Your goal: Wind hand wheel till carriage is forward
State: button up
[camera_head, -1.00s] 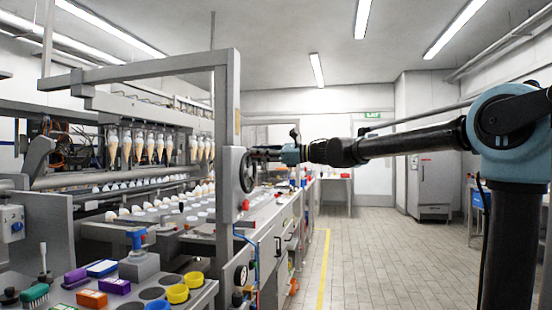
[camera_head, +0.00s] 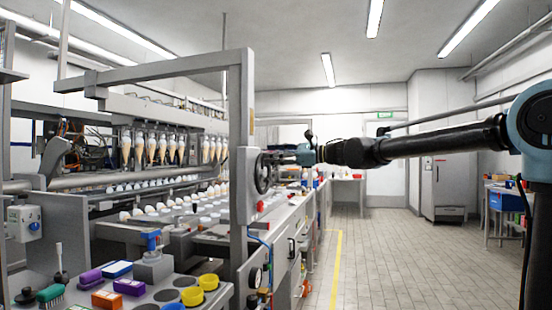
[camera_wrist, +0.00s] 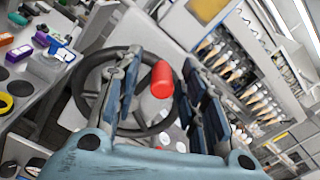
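The dark hand wheel (camera_head: 264,172) is on the grey machine post. In the wrist view the wheel rim (camera_wrist: 82,84) lies beyond my fingers, with a red handle (camera_wrist: 162,79) on it. My gripper (camera_wrist: 162,62) is open, its two fingers on either side of the red handle, with gaps visible. In the head view my gripper (camera_head: 272,157) is at the upper right of the wheel, seen from the side. A row of cone grippers holding cones (camera_head: 164,147) hangs from the overhead beam; which part is the carriage is unclear.
A grey upright post (camera_head: 242,140) stands beside the wheel. The tiled floor (camera_head: 385,260) right of the machine is clear.

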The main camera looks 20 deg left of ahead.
jog(key=shift+d, duration=0.1)
jog(key=w+d, duration=0.2)
jog(key=d, duration=0.9)
jog(key=shift+d, duration=0.35)
jog(key=shift+w, duration=0.1)
